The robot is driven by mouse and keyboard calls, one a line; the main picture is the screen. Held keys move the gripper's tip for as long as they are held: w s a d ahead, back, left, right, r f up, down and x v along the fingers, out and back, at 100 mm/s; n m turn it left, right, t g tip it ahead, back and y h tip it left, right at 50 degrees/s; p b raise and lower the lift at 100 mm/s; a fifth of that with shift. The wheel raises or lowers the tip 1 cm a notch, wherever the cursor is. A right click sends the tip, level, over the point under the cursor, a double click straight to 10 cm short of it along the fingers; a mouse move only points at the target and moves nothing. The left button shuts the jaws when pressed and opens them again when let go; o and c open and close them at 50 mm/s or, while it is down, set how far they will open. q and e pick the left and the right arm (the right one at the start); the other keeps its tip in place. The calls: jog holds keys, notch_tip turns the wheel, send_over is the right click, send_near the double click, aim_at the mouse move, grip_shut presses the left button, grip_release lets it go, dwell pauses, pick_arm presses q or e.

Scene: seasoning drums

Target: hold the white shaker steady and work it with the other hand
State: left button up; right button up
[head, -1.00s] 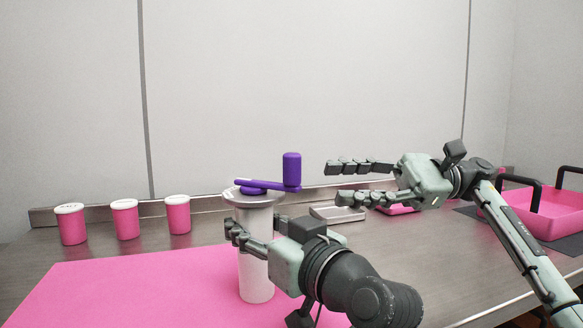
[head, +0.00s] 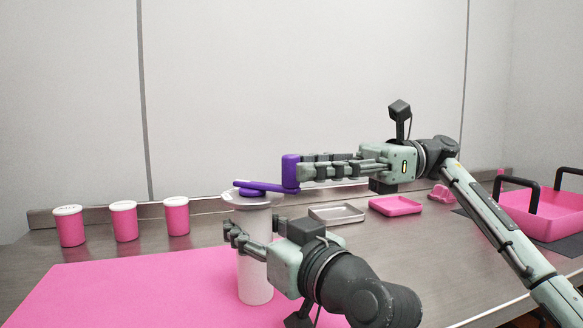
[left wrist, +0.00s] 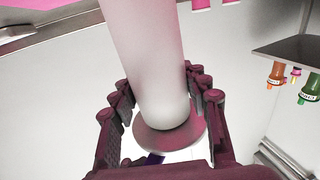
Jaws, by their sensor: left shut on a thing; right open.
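The white shaker (head: 255,265) stands upright at the edge of the pink mat, with a wide white top and a purple crank (head: 265,187) with an upright purple knob (head: 290,171). My left gripper (head: 250,241) is shut on the shaker's body below the top. In the left wrist view the white shaker (left wrist: 148,60) runs between the fingers of my left gripper (left wrist: 158,100). My right gripper (head: 301,170) is open, its fingertips level with the knob at its right side. Whether they touch the knob I cannot tell.
Several pink drums with white lids (head: 124,221) stand at the back left. The pink mat (head: 130,290) is clear at left. A grey tray (head: 337,214), a pink tray (head: 396,206) and a pink crate with black handles (head: 545,222) lie to the right.

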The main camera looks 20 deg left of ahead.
jog(key=shift+x, duration=1.3)
jog(key=shift+c, duration=0.5)
grip_shut()
